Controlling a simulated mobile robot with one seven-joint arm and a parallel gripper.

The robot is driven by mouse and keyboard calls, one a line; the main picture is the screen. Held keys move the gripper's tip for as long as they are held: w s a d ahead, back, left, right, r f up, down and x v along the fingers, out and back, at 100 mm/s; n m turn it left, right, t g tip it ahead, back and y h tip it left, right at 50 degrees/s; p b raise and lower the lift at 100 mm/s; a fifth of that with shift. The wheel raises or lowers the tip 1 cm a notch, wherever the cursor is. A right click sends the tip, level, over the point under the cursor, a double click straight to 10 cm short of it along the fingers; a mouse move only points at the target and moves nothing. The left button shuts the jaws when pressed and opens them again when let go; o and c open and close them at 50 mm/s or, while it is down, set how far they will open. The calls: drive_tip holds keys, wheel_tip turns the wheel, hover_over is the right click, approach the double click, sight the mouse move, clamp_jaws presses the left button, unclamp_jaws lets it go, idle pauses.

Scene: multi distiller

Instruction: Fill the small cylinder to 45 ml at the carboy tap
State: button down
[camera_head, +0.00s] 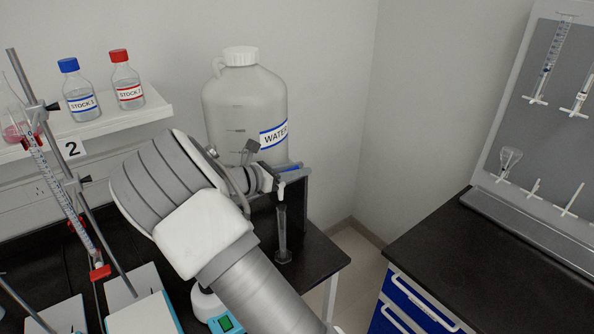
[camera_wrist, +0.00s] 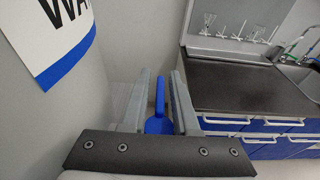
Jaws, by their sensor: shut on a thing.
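The WATER carboy (camera_head: 245,105) is a large translucent jug with a white cap, standing at the back; part of its label shows in the wrist view (camera_wrist: 55,35). My gripper (camera_head: 284,172) is at its tap, low on the front. In the wrist view my gripper (camera_wrist: 158,102) has its two grey fingers on either side of the blue tap handle (camera_wrist: 158,122) and is shut on it. The small cylinder (camera_head: 283,238) stands upright on the black bench, below the tap spout (camera_head: 281,191). Its water level is too small to read.
A shelf (camera_head: 110,125) holds STOCK bottles with blue (camera_head: 80,90) and red (camera_head: 126,80) caps. A burette on a stand (camera_head: 60,190) is at left. A second bench (camera_head: 480,245) with a pegboard (camera_head: 550,120) is at right, across a floor gap.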

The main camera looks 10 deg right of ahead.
drive_tip(key=m+g, duration=0.1)
drive_tip(key=s+m+g+p, duration=0.1)
drive_tip(key=g, duration=0.1)
drive_tip(key=m+g+h+p, duration=0.1)
drive_tip(key=shift+s+d+r+m+g, duration=0.1)
drive_tip(key=shift+s+d+m+g, duration=0.05)
drive_tip(key=shift+s+m+g, duration=0.2)
